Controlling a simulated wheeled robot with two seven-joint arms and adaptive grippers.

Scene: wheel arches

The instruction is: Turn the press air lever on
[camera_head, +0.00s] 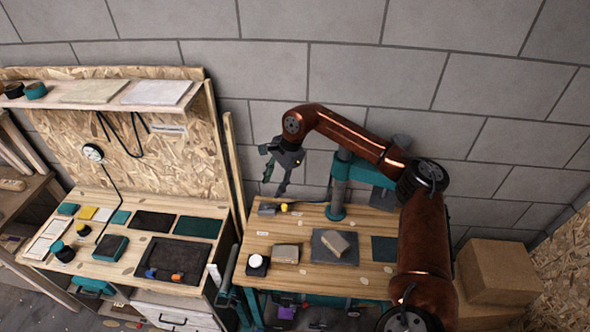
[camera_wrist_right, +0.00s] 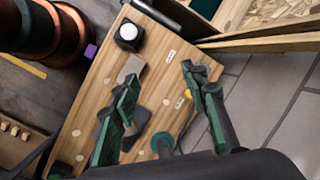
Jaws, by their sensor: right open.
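A small grey valve box (camera_head: 268,209) with a yellow knob (camera_head: 284,207), which looks like the press air lever, sits at the back left of the right-hand wooden table. The yellow knob also shows in the right wrist view (camera_wrist_right: 187,94), beside one finger, which partly hides the valve. Whether the lever is on or off is too small to tell. My left gripper is out of view.
The table (camera_head: 300,225) holds a black-and-white round button (camera_head: 257,262), a block (camera_head: 286,253) and a grey plate (camera_head: 325,254) with a block (camera_head: 335,243). A wooden post (camera_head: 234,170) rises left of the gripper. Cardboard boxes (camera_head: 498,272) stand at right.

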